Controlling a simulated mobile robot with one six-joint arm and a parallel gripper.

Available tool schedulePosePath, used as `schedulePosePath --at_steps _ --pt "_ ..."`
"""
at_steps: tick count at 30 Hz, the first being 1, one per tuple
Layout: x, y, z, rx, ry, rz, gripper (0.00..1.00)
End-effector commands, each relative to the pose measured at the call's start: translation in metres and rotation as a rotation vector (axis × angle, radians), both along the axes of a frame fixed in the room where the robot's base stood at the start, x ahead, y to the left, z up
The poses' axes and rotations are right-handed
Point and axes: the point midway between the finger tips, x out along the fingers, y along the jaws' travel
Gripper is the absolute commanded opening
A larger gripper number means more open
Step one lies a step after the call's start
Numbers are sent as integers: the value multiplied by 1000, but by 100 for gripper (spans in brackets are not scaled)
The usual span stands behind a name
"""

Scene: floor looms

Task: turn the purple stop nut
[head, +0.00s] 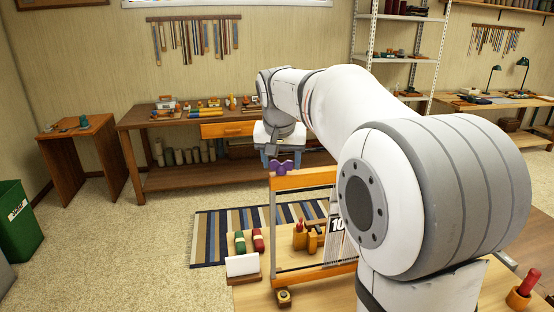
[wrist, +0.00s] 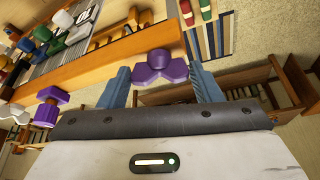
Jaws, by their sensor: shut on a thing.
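The purple stop nut (head: 284,168) is a winged knob at the upper left corner of the loom's orange wooden frame (head: 303,180). In the wrist view the purple stop nut (wrist: 160,66) shows rounded lobes and sits between my two blue-grey fingers. My gripper (head: 281,162) reaches it from above in the head view. In the wrist view my gripper (wrist: 161,76) is shut on the nut, one finger on each side. The fingers' inner contact faces are partly hidden.
A second purple knob (wrist: 48,106) sits along the same wooden beam (wrist: 100,72) in the wrist view. A striped rug (head: 222,225) lies behind the loom. A workbench (head: 190,125) stands at the back wall. Green and red spools (head: 249,241) and a white card (head: 242,265) are near the loom's left side.

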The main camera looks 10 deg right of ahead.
Motion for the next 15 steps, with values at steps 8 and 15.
schedulePosePath --at_steps 8,15 --pt "0 3 -2 -2 8 -258 36" --pt "1 5 -1 -1 8 -488 36"
